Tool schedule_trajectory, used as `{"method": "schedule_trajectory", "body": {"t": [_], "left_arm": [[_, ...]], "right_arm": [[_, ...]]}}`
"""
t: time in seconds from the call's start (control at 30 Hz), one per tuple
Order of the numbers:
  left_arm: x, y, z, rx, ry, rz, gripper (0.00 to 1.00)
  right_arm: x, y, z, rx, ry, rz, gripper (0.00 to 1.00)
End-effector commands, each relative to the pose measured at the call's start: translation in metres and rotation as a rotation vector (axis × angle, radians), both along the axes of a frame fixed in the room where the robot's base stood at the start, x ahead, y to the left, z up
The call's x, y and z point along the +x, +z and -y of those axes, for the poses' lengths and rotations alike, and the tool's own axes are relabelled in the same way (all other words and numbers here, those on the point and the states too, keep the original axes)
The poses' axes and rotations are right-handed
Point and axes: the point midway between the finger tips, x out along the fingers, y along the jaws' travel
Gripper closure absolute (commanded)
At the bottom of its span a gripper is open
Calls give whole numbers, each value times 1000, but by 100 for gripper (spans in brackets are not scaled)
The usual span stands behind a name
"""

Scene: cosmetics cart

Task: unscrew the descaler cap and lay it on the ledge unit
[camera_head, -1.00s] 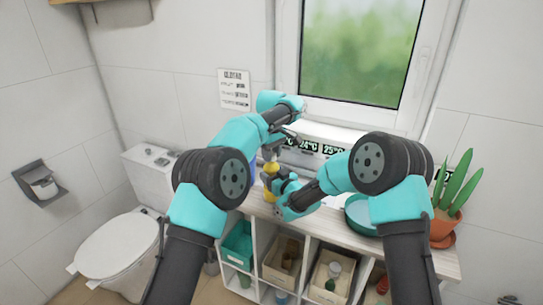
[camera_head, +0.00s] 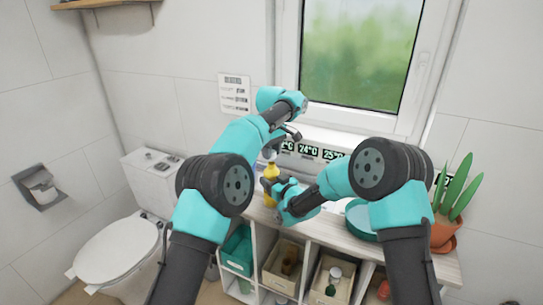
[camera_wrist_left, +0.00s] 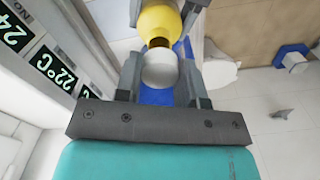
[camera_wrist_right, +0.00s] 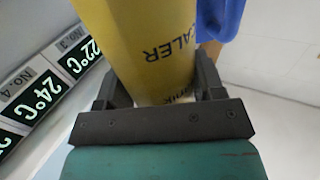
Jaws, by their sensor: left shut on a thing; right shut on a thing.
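The yellow descaler bottle (camera_head: 271,173) stands upright above the shelf top, and its body with upside-down lettering fills the right wrist view (camera_wrist_right: 145,45). My right gripper (camera_head: 274,187) is shut around the bottle's body. My left gripper (camera_wrist_left: 161,78) is shut on the whitish cap (camera_wrist_left: 160,68), above the bottle. In the left wrist view a dark golden neck shows between cap and yellow shoulder (camera_wrist_left: 160,22); I cannot tell whether the cap is fully free. The cap shows small in the head view (camera_head: 270,154).
A pale unit with temperature displays (camera_head: 308,151) runs behind the bottle under the window. A teal round dish (camera_head: 362,218) and a potted plant (camera_head: 447,228) stand to the right. A blue thing (camera_wrist_right: 220,18) is close beside the bottle. Bins fill the shelf below.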

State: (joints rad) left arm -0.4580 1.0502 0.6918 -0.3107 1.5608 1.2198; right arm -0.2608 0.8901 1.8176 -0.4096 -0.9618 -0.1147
Motion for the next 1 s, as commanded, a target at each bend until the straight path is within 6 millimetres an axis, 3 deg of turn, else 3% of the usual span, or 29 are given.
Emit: {"method": "schedule_trajectory", "body": {"t": [0.2,0.47,0.5,0.77,1.0], "left_arm": [[0,20,1,0,1,1,92],[0,22,0,0,0,0,92],[0,22,0,0,0,0,92],[0,22,0,0,0,0,92],[0,22,0,0,0,0,92]], "right_arm": [[0,0,0,-1,0,-1,100],[0,0,0,-1,0,-1,100],[0,0,0,-1,0,-1,34],[0,0,0,0,0,0,9],[0,0,0,0,0,0,8]]}}
